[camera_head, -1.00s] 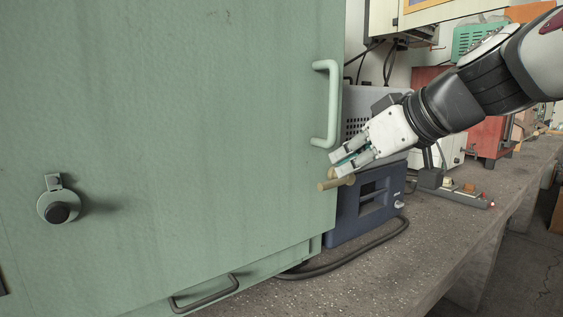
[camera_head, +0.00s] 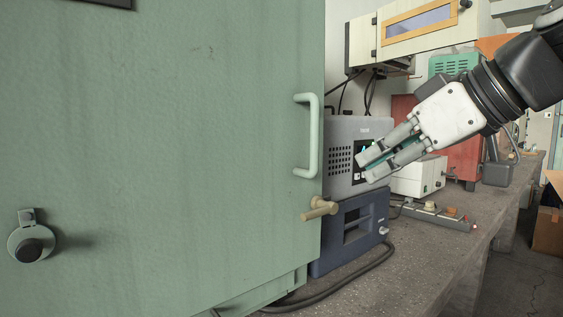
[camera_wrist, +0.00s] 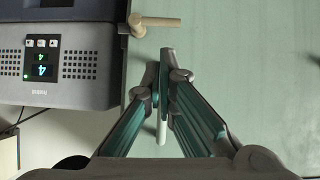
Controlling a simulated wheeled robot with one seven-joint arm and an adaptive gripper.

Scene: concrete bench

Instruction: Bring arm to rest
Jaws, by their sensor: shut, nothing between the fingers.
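My gripper (camera_head: 370,172) is at the upper right of the head view, in front of the grey instrument, with its fingers pointing down and left. The fingers are shut with nothing between them. They also show in the wrist view (camera_wrist: 163,75), tips together in front of a green surface. To their left in the head view is a green cabinet (camera_head: 170,150) with a pale vertical handle (camera_head: 308,135) and a tan lever knob (camera_head: 319,208) at its right edge. The gripper is apart from the knob. The knob also shows in the wrist view (camera_wrist: 152,22).
A grey instrument (camera_head: 342,128) with a lit display stands above a dark blue box (camera_head: 335,245). A power strip (camera_head: 440,214) and cable lie on the concrete bench (camera_head: 420,262). A cream wall unit (camera_head: 420,25) hangs above. The aisle at the right is partly open.

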